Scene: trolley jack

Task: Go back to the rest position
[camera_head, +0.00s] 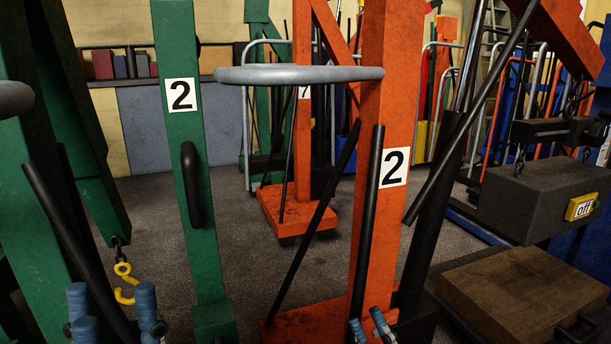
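My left gripper (115,312) is at the bottom left, with blue fingertips spread apart and nothing between them. My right gripper (369,327) is at the bottom centre, in front of the base of the orange trolley jack (388,90) marked 2. Only two of its blue fingertips show, with a narrow gap; the rest is cut off by the lower edge, and I see nothing held. A black lever (367,220) stands upright against the orange post. A long grey bar (298,75) crosses that post higher up.
A yellow hook (125,272) hangs at the left. Another orange jack (300,215) and hand trucks stand behind. Grey floor shows between the posts.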

